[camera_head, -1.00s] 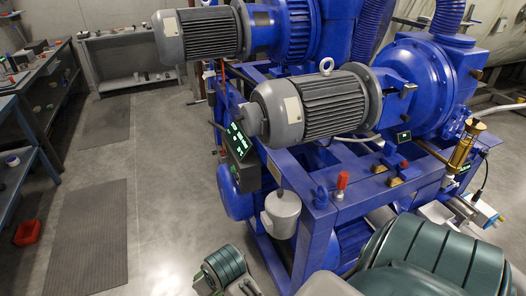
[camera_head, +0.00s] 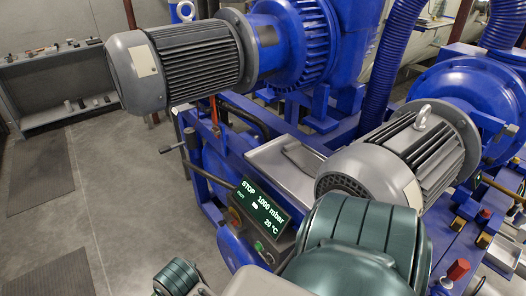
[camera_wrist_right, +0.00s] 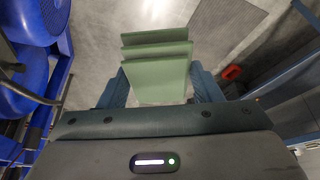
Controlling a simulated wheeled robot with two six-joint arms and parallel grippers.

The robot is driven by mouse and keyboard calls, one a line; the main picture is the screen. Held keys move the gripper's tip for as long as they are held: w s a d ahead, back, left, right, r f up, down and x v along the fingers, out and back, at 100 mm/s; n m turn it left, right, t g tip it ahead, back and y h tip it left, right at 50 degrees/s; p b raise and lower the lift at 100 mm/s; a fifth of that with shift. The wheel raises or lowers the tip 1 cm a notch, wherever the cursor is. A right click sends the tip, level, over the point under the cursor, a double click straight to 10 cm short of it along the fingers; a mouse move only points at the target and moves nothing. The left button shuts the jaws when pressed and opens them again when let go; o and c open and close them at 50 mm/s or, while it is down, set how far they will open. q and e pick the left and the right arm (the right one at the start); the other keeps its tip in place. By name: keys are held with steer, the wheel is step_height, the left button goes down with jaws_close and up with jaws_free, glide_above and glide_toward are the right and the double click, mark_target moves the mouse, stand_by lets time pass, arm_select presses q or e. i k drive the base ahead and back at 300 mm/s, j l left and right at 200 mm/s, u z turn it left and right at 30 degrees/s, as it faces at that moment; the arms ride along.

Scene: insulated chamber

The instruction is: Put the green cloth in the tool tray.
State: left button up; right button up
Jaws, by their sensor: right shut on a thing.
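The green cloth (camera_wrist_right: 160,75) shows in the right wrist view as a folded, layered pale green piece. My right gripper (camera_wrist_right: 161,86) is shut on it, with one blue-grey finger at each side. The cloth hangs over grey floor in that view. In the head view a shallow grey metal tray (camera_head: 268,161), which looks like the tool tray, sits on the blue pump frame between the two motors. A dark grey shape lies at its right part; I cannot tell what it is. The head view shows parts of my arms, but neither gripper. My left gripper is not in view.
A grey motor (camera_head: 186,62) stands behind the tray and another motor (camera_head: 400,160) to its right. A control panel (camera_head: 262,211) reading STOP and 1000 mbar is in front of it. A red bin (camera_wrist_right: 231,72) is on the floor. Open floor (camera_head: 118,190) lies at left.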

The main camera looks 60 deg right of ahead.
mark_target(272, 163)
steer(key=i+z, duration=0.15)
steer(key=i, duration=0.4)
steer(key=i+j+z, duration=0.1)
steer(key=i, duration=0.4)
steer(key=i+j+z, duration=0.15)
steer(key=i, duration=0.4)
steer(key=z, duration=1.85)
